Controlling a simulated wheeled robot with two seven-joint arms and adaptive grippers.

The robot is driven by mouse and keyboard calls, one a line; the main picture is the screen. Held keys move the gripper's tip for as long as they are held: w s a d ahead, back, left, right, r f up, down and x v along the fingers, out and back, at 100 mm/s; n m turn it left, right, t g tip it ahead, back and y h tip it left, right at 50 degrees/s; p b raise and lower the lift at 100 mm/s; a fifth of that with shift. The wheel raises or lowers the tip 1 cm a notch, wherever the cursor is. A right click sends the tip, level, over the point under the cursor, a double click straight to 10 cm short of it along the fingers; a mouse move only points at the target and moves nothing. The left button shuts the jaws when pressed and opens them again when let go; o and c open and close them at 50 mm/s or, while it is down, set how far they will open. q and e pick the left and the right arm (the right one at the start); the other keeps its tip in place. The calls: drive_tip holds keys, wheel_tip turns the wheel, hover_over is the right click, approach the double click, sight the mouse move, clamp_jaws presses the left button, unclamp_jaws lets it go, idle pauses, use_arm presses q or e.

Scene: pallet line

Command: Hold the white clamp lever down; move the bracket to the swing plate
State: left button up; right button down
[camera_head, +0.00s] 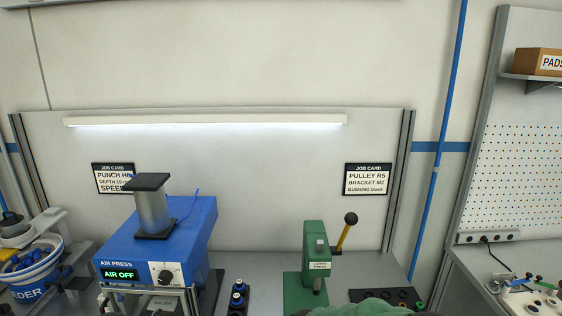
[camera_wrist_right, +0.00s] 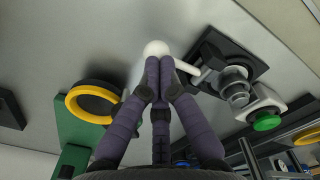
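In the right wrist view my right gripper (camera_wrist_right: 163,62) has its purple fingers drawn together at the tips. The white clamp lever (camera_wrist_right: 188,76), with a round white knob (camera_wrist_right: 156,48), runs just beyond the fingertips. The fingers hide part of the lever, and I cannot tell whether they touch it. The lever leads to a dark clamp fixture (camera_wrist_right: 213,52) with a grey metal cylinder (camera_wrist_right: 235,86). I cannot make out the bracket or the swing plate in either view. My left gripper is not in view.
In the head view a blue air press (camera_head: 190,245) reading AIR OFF stands left and a green lever press (camera_head: 314,240) stands centre. A black tray with holes (camera_head: 405,294) lies right of it. The right wrist view shows a yellow ring (camera_wrist_right: 75,107) and a green button (camera_wrist_right: 267,122).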

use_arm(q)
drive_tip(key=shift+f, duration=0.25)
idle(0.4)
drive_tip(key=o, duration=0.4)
